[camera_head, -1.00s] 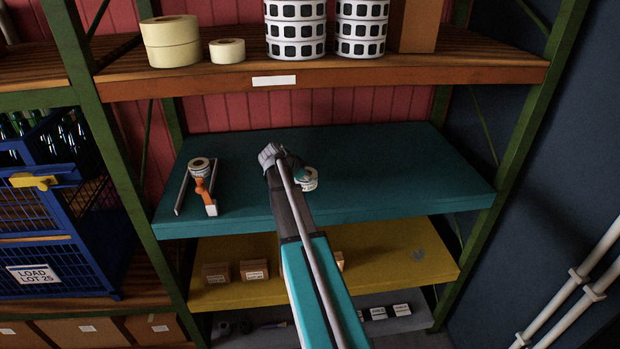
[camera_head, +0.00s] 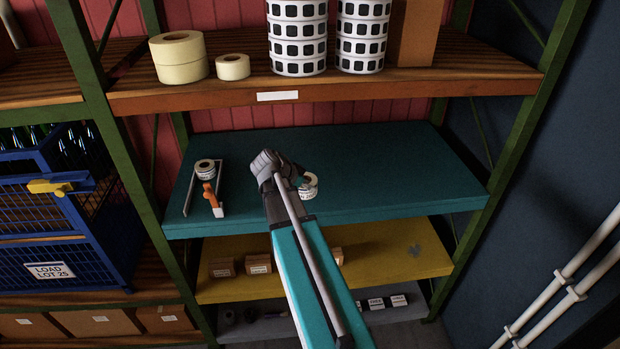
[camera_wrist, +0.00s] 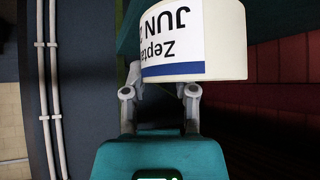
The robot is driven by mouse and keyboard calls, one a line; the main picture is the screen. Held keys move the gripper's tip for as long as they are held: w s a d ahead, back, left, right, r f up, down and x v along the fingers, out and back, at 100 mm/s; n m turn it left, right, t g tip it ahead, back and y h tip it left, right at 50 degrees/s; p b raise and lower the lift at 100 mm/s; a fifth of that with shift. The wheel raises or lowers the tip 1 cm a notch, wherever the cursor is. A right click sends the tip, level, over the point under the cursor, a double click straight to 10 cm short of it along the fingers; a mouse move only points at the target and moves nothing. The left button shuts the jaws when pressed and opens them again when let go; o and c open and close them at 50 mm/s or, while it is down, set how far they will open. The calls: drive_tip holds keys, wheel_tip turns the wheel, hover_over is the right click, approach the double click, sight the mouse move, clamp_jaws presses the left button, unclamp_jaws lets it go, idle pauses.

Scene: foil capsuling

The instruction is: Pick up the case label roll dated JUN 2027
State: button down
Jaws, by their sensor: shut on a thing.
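In the wrist view, a white label roll (camera_wrist: 195,42) with a blue stripe shows upside-down print reading "Zepta" and "JUN 2"; the rest of the date is cut off. My gripper (camera_wrist: 160,90) is shut on this roll, its fingers partly hidden behind it. In the head view the roll (camera_head: 309,186) shows at the tip of my gripper (camera_head: 301,178), over the teal shelf (camera_head: 400,170). I cannot tell from this view whether it touches the shelf. Another label roll or rolls (camera_head: 205,169) sit in a rail holder with an orange part at the shelf's left.
An upper wooden shelf (camera_head: 330,91) holds cream tape rolls (camera_head: 179,58) and tall stacks of black-and-white rolls (camera_head: 297,38). A yellow shelf (camera_head: 390,260) with small boxes lies below. A blue cage (camera_head: 60,230) stands left. The teal shelf's right side is clear.

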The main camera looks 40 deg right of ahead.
drive_tip(key=shift+s+a+r, duration=0.2)
drive_tip(key=shift+s+a, duration=0.1)
idle(0.5)
